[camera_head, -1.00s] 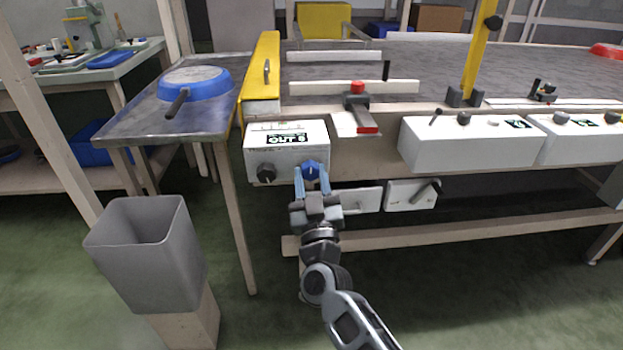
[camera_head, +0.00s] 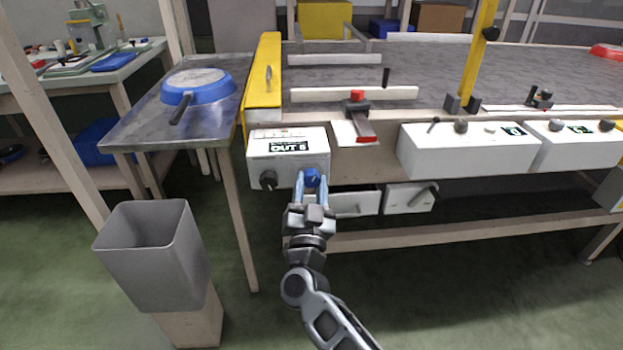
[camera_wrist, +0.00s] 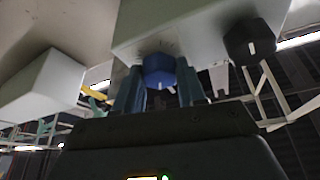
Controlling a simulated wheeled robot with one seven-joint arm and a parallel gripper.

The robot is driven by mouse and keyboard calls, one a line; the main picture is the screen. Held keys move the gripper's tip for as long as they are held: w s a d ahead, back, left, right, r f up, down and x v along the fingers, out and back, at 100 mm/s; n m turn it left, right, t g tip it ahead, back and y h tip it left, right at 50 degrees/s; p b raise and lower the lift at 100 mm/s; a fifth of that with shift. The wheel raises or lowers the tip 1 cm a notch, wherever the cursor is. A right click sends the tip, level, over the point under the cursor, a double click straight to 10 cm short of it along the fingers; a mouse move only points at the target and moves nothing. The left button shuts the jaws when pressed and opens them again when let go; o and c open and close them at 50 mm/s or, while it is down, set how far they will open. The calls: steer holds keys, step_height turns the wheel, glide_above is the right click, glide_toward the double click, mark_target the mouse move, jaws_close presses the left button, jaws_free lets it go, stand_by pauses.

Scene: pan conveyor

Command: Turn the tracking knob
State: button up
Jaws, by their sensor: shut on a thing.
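A white control box (camera_head: 262,146) with a display reading "OUT 6" hangs on the near left edge of the conveyor. It has a blue knob (camera_head: 312,178) at its lower right and a black knob (camera_head: 268,180) at its lower left. My gripper (camera_head: 312,183) has its two blue fingers on either side of the blue knob and is shut on it. In the wrist view the blue knob (camera_wrist: 159,71) shows between the fingers, with the black knob (camera_wrist: 250,42) to the right. Which knob is the tracking knob cannot be read from a label.
A blue pan (camera_head: 198,85) lies on the metal side table (camera_head: 150,135) at the left. A grey bin (camera_head: 155,255) stands in front. More white control boxes (camera_head: 460,155) line the conveyor edge to the right; smaller switch boxes (camera_head: 357,203) hang lower.

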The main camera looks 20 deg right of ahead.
steer(key=m+g+p, duration=0.1)
steer(key=m, duration=0.1)
steer(key=m+h+p, duration=0.1)
steer(key=m, duration=0.2)
steer(key=shift+a+r+g+h, duration=0.2)
steer(key=shift+g+h, duration=0.1)
steer(key=shift+g, duration=0.1)
steer(key=m+g+p, duration=0.2)
steer(key=m, duration=0.2)
steer(key=shift+m+h, duration=0.3)
steer(key=shift+h, duration=0.1)
steer(key=m+p, duration=0.1)
steer(key=m, duration=0.1)
steer(key=m+g+p, duration=0.1)
steer(key=m, duration=0.1)
steer(key=shift+r+g, duration=0.15)
steer(key=shift+g, duration=0.15)
steer(key=shift+m+g+p, duration=0.3)
steer(key=shift+m+p, duration=0.35)
steer(key=shift+m, duration=0.25)
steer(key=o, duration=1.1)
steer(key=shift+c, duration=0.2)
